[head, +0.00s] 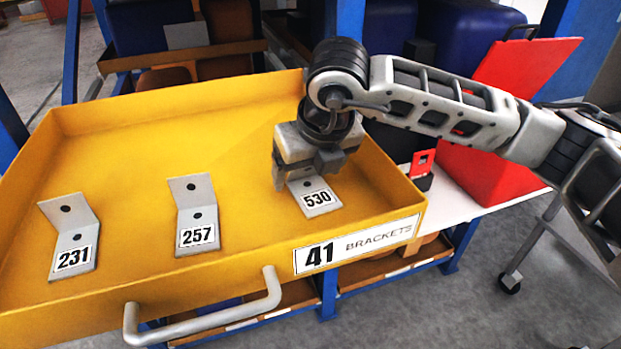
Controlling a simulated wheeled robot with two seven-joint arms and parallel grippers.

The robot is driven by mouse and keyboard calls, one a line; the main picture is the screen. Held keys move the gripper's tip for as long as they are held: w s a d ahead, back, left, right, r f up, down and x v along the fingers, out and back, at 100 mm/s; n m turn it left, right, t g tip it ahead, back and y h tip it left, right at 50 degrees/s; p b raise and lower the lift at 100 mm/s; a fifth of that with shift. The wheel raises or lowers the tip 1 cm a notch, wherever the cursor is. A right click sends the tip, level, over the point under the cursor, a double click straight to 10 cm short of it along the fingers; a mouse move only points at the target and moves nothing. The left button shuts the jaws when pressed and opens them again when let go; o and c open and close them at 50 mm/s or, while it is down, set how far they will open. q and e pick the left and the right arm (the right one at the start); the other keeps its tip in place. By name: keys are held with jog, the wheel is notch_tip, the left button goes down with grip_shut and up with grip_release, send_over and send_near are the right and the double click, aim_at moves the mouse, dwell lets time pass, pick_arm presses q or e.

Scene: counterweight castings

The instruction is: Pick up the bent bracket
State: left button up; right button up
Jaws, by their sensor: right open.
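Three bent grey metal brackets lie in a yellow drawer (110,135) labelled "41 BRACKETS". The bracket marked 231 (72,235) is at the left, the bracket marked 257 (194,215) is in the middle, and the bracket marked 530 (315,197) is at the right. Each has a hole in the raised part and another above its number. My right gripper (301,183) points down over the 530 bracket, open, with its fingers at the bracket's upper part. The gripper hides that part, so I cannot tell whether they touch. My left gripper is out of view.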

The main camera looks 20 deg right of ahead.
jog(key=shift+f, duration=0.2)
jog(key=shift+w+r, duration=0.1)
jog(key=c, duration=1.3)
jog(key=shift+o, duration=0.2)
